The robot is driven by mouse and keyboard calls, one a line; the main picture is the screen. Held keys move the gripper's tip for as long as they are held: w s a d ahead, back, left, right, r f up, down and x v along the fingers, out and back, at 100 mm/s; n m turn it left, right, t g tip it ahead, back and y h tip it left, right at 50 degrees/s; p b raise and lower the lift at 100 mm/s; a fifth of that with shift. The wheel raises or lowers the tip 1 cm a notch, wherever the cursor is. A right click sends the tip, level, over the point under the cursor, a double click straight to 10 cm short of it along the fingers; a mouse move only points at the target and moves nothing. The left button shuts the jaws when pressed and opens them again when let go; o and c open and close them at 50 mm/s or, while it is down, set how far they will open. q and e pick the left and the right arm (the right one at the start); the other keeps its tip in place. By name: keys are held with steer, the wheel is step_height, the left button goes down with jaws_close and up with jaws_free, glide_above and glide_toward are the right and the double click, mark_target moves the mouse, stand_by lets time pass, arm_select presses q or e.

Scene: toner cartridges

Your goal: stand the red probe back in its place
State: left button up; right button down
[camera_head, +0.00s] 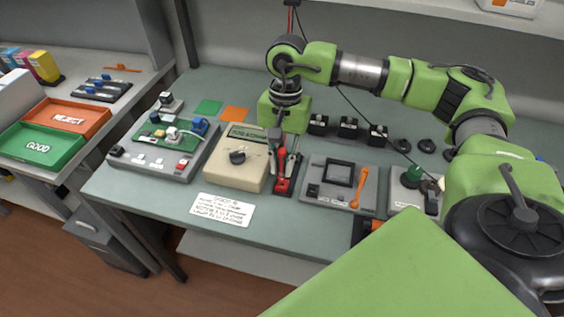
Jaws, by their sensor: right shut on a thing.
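My right gripper (281,143) points down at the middle of the bench, just right of the beige meter (228,172). It is shut on the red probe (283,168), which is small and partly hidden by the fingers. The probe is roughly upright over a narrow dark stand (288,190) with red and grey parts. I cannot tell whether the probe's tip touches the stand or hangs above it. My left gripper is not in view.
Left of the meter is a grey fixture with a green board (170,133). Right of the stand is a grey fixture with an orange lever (362,188). A white note card (222,210) lies in front. Several black blocks (348,128) stand behind. Red and green trays (40,147) are far left.

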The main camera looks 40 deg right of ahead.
mark_target(282, 173)
steer(key=shift+f, duration=0.1)
steer(key=shift+f+b, duration=0.95)
steer(key=shift+b, duration=0.05)
steer(key=shift+f+b, duration=0.75)
steer(key=shift+b, duration=0.2)
stand_by(0.9)
steer(key=c, duration=1.9)
jaws_free()
steer(key=shift+r, duration=0.1)
step_height(282, 173, up, 12)
steer(key=w+d, duration=0.1)
steer(key=shift+d, duration=0.15)
steer(key=shift+w, duration=0.1)
